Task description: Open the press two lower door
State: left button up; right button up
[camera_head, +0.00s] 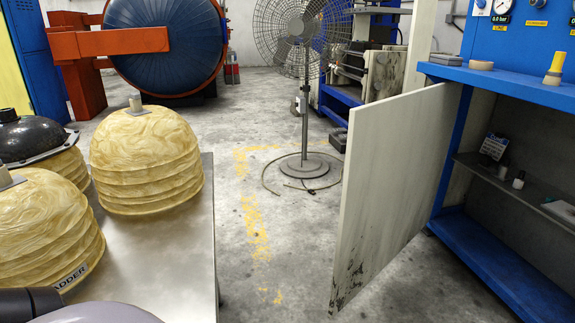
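The press's lower door (385,180) is an off-white panel with dark stains near its bottom corner. It stands wide open, swung out toward the middle of the floor from the blue cabinet (505,265) at the right. The cabinet's inside is exposed, with a grey shelf (515,190) holding small items. A grey and dark rounded part of my own arm shows at the bottom left. Neither of my grippers is in view, and no part of me touches the door.
A metal table (185,240) at the left carries several ribbed, cream-coloured domes (145,160) and a black one (32,135). A standing fan (303,100) is behind the door. The concrete floor between table and door is clear. Gauges (501,7) sit above the cabinet ledge.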

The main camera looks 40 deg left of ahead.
aim_at(397, 146)
jog(key=i+u, duration=0.2)
jog(key=u, duration=0.2)
jog(key=i+l+u, duration=0.1)
jog(key=u, duration=0.35)
jog(key=i, duration=0.05)
